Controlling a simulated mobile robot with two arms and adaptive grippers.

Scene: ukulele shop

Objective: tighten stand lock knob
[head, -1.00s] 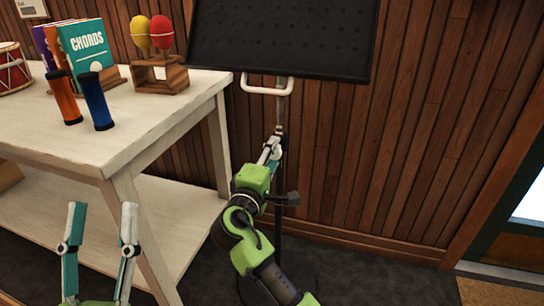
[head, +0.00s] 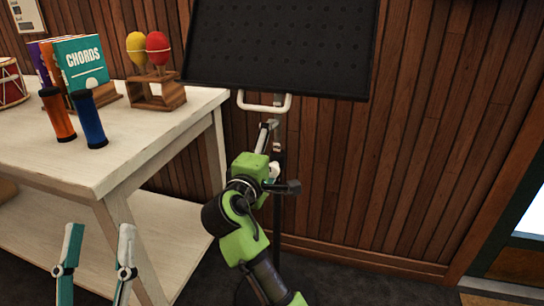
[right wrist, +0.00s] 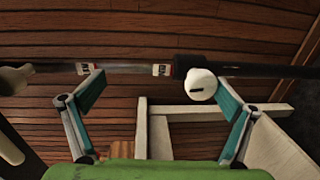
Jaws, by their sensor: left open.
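The music stand's black perforated desk (head: 280,45) stands in front of the wood wall, with a pole below it. A white round knob with a dark slot (right wrist: 201,84) sits on the pole (right wrist: 125,68), where the thin tube meets the thicker dark tube; a pale knob (head: 274,170) also shows beside my arm in the head view. My right gripper (right wrist: 161,86) is open across the pole. The knob lies between its fingers, close to the right finger; whether they touch is unclear. My left gripper (head: 97,240) is open and empty at lower left.
A white handle (head: 264,106) hangs under the desk. Floor to the right is clear.

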